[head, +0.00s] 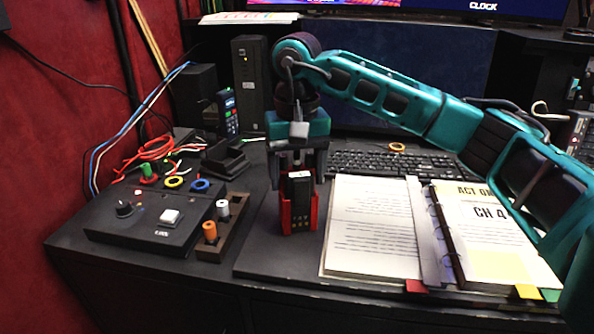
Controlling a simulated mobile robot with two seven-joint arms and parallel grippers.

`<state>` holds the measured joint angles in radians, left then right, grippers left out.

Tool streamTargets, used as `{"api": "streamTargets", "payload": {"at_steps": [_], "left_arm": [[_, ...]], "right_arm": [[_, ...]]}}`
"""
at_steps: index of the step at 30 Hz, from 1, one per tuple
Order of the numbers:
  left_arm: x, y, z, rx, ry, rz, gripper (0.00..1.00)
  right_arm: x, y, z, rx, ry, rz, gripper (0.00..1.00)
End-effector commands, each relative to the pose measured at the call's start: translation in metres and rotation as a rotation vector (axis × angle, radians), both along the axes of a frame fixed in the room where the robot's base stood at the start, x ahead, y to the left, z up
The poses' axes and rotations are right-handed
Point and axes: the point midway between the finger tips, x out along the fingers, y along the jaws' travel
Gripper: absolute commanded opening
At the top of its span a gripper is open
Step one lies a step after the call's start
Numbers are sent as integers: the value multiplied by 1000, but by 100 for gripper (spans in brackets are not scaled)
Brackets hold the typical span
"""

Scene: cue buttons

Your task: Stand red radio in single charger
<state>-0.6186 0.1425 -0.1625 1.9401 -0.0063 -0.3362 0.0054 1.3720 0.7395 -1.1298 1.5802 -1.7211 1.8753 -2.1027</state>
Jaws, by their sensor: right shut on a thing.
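The red radio (312,216), with a black front and keys low down, stands upright near the desk's front edge, left of the open binder. My right gripper (299,170) comes down from above and is shut on its upper part. Whether its base touches the desk mat is hard to tell. A black, empty-looking cradle (225,160), apparently the single charger, sits to the left and farther back. My left gripper is not in view.
A control box (150,222) with knob and white button and a small tray (222,228) with orange and grey pegs lie left. Another radio (228,112) stands behind the cradle. The open binder (375,225) and keyboard (390,163) lie right. Loose cables (150,150) lie back left.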

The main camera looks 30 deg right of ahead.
Motion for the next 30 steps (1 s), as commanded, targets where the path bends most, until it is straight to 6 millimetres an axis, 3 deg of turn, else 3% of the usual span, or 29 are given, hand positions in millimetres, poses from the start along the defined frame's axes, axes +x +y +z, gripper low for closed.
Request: {"api": "streamTargets", "payload": {"at_steps": [4,5,12,23,30], "left_arm": [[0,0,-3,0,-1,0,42],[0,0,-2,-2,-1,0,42],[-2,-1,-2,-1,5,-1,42],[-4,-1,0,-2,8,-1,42],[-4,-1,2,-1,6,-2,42]], "right_arm": [[0,0,-3,1,-1,0,17],[0,0,-3,0,0,0,74],[0,0,-2,0,1,0,97],[0,0,6,1,-1,0,97],[1,0,53,1,-4,-1,97]]}}
